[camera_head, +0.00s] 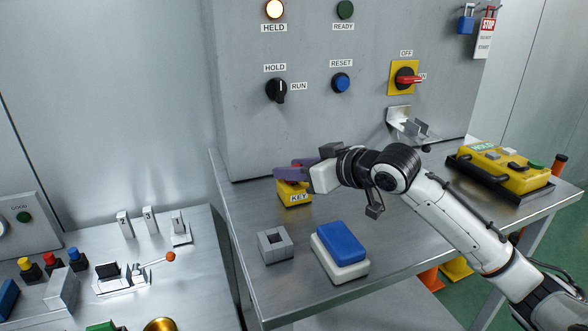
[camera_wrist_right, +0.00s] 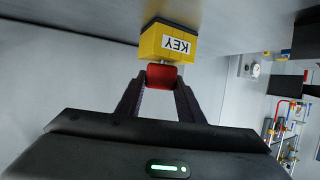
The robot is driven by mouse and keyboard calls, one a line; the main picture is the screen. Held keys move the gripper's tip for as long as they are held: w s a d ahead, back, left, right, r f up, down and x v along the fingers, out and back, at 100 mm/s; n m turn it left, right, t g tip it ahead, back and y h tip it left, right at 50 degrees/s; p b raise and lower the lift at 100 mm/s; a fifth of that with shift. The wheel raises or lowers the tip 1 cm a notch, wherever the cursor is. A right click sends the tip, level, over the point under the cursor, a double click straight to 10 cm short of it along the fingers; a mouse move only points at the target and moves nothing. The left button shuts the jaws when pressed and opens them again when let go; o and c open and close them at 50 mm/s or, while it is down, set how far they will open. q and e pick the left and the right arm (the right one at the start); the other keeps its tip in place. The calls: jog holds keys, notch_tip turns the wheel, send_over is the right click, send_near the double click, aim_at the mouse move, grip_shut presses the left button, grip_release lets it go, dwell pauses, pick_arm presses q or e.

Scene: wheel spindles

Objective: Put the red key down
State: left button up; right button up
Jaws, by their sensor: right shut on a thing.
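The yellow block labelled KEY (camera_head: 293,194) stands on the steel table. It also shows upside down in the right wrist view (camera_wrist_right: 168,42). My right gripper (camera_head: 292,173) is directly above this block, its dark fingers shut on the red key (camera_wrist_right: 161,76). The key's red head is between the fingertips in the right wrist view (camera_wrist_right: 160,88), close against the block. A short bit of pale metal shows between head and block. I cannot tell how deep the key sits in it. In the head view the key is mostly hidden by the fingers. My left gripper is not in view.
A grey square socket block (camera_head: 275,245) and a blue-topped white box (camera_head: 340,250) stand in front on the table. A yellow pendant (camera_head: 502,165) lies at the right. The control panel (camera_head: 320,120) rises behind. A lower bench (camera_head: 150,250) with levers is at left.

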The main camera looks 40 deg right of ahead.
jog(key=shift+f, duration=0.1)
jog(key=o, duration=1.1)
jog(key=shift+c, duration=0.2)
jog(key=shift+s+r, duration=0.2)
jog(key=shift+s, duration=0.15)
jog(key=v, duration=1.1)
jog(key=shift+b, duration=0.3)
jog(key=shift+r, duration=0.15)
jog(key=shift+s, duration=0.15)
